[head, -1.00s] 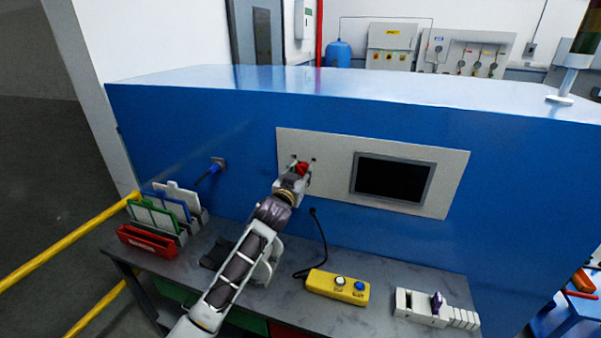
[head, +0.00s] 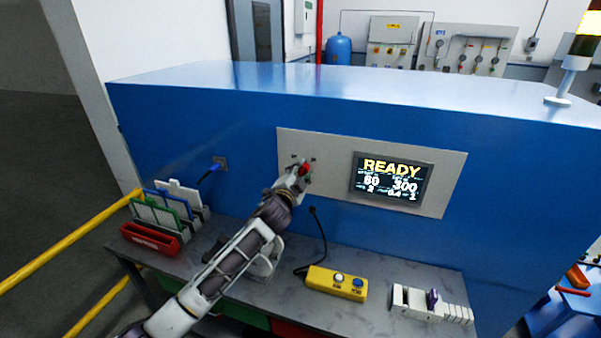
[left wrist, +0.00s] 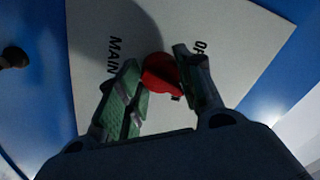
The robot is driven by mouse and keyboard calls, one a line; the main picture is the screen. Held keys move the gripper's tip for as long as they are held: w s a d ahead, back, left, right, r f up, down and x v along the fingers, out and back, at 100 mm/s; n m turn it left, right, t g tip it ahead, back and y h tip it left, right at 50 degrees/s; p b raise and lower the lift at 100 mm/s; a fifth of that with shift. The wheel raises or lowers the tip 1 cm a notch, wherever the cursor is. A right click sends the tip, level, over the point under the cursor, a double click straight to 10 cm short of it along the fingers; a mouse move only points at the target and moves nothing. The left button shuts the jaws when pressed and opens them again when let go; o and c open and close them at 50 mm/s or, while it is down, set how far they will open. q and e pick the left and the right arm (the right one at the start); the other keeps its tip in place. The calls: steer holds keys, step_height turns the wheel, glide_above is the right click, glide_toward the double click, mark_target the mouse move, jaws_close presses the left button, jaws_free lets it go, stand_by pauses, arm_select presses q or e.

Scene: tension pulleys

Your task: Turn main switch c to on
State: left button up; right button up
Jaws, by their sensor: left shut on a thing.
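The main switch (head: 304,170) has a red knob on the light grey panel (head: 330,179) on the blue cabinet's front. My left gripper (head: 301,172) is at the switch, shut on the red knob. In the left wrist view the red knob (left wrist: 161,76) sits between the two green-padded fingers of the left gripper (left wrist: 157,88). The printed words "MAIN" and part of another label show beside it. The fingers hide part of the knob and label. The screen (head: 390,180) right of the switch is lit and reads "READY". My right gripper is not in view.
A yellow button box (head: 337,283) with a cable lies on the grey bench (head: 270,300). A white and purple device (head: 431,303) lies to its right. A rack of coloured folders (head: 165,212) and a red tray (head: 150,239) stand at the left. A yellow rail (head: 70,244) runs beside the bench.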

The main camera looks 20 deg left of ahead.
arm_select(q)
steer(key=m, duration=0.6)
steer(key=shift+m, duration=0.3)
steer(key=shift+o, duration=0.2)
steer(key=shift+f, duration=0.1)
steer(key=shift+c, duration=0.2)
steer(key=o, duration=1.1)
steer(key=shift+c, duration=0.2)
steer(key=shift+s, duration=0.2)
steer(key=s, duration=1.1)
steer(key=shift+s+a, duration=0.2)
steer(key=shift+s, duration=0.1)
